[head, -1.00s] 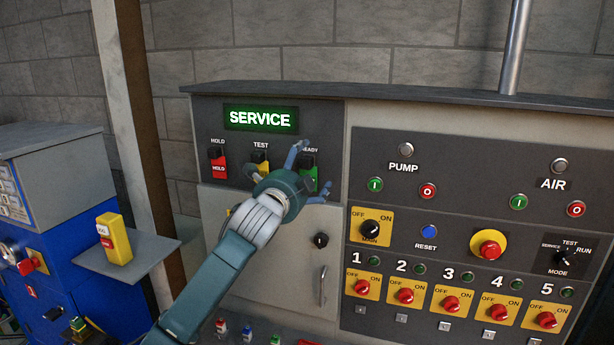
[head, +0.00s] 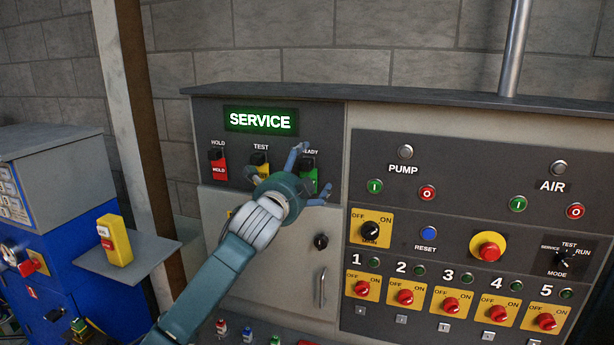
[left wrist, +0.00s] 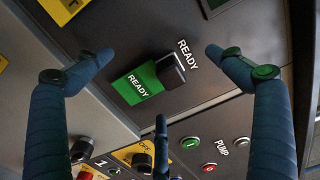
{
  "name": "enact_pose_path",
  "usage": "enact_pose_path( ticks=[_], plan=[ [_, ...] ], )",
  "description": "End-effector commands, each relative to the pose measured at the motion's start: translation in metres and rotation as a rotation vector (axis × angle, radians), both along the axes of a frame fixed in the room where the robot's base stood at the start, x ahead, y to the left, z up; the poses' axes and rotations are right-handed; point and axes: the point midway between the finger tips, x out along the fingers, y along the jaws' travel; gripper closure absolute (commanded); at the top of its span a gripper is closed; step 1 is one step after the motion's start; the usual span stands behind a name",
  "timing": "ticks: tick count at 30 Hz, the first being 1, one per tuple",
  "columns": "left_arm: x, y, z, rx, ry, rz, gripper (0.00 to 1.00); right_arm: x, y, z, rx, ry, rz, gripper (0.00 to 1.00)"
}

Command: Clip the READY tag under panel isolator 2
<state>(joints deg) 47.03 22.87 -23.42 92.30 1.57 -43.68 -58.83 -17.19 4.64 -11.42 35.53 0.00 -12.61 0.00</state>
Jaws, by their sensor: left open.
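The green READY tag (left wrist: 137,84) hangs from a black clip (left wrist: 170,72) under the READY label on the upper left panel. In the head view the tag (head: 309,178) is partly hidden by my left gripper. My left gripper (head: 303,172) is open in front of it, and in the left wrist view its fingers (left wrist: 155,85) stand apart around the tag without visibly touching it. Isolator 2 (head: 405,297) is a red knob on a yellow OFF/ON plate, with a small pale clip (head: 401,319) below it. My right gripper is not in view.
A red HOLD tag (head: 219,170) and a yellow TEST tag (head: 259,160) hang left of the READY tag. A lit SERVICE sign (head: 261,119) is above. A cabinet handle (head: 322,287) sticks out below. A blue machine (head: 60,240) with a grey shelf (head: 150,258) stands left.

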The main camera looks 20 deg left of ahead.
Motion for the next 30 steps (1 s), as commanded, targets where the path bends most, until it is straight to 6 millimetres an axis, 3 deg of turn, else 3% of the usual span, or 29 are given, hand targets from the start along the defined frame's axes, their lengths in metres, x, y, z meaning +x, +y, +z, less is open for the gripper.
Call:
enact_pose_path(
  ticks=[1,2,15,30],
  plan=[
    [0.0,0.0,0.0,0.0,0.0,0.0,0.06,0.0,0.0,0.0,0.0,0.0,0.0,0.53],
    [0.0,0.0,0.0,0.0,0.0,0.0,0.12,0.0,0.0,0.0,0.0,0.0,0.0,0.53],
    [0.0,0.0,0.0,0.001,0.0,0.0,0.98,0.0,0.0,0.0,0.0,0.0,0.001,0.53],
    [-0.013,0.001,0.0,0.002,-0.001,0.0,0.98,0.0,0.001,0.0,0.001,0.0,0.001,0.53]
  ],
)
